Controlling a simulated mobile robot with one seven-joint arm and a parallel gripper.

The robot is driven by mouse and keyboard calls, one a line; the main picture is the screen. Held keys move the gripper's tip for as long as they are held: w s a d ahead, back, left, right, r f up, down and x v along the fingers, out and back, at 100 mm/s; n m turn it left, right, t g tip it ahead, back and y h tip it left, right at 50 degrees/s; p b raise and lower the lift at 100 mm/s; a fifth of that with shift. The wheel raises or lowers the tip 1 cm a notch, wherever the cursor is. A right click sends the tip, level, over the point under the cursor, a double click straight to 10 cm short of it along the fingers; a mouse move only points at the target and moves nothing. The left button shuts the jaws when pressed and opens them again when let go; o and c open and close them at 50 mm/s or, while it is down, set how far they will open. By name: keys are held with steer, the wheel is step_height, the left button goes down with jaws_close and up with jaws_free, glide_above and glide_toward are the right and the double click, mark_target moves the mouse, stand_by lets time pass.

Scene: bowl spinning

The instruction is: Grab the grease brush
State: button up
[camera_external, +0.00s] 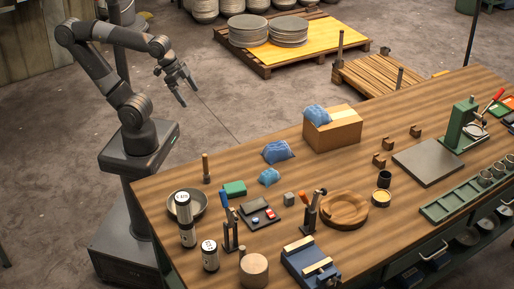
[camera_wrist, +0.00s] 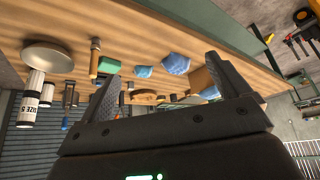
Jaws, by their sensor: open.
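A slim upright tool with a wooden handle (camera_external: 206,168), likely the grease brush, stands near the left back edge of the workbench. It also shows in the wrist view (camera_wrist: 95,58), left of the fingers; its bristles are not clear. My gripper (camera_external: 189,95) is open and empty in the air beyond the bench's back edge, well apart from this tool. In the wrist view both fingers of my gripper (camera_wrist: 160,70) are spread with nothing between them.
A grey bowl (camera_external: 199,200) and white labelled canisters (camera_external: 187,228) stand near the tool. A green block (camera_external: 234,188), blue cloths (camera_external: 277,152) and a cardboard box (camera_external: 333,133) lie rightward. Tool holders (camera_external: 231,236) and a blue vise (camera_external: 311,263) are nearer the front.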

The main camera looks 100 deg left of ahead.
steer(key=c, duration=1.1)
steer(key=m+g, duration=0.2)
steer(key=g, duration=0.4)
glide_above(207, 174)
steer(key=a, duration=0.1)
steer(key=f, duration=0.5)
steer(key=shift+s+a+f, duration=0.1)
steer(key=shift+s+f, duration=0.1)
steer(key=shift+s, duration=0.15)
steer(key=shift+f, duration=0.2)
steer(key=f, duration=1)
steer(key=shift+w+d+f, duration=0.1)
steer(key=shift+d+f, duration=0.15)
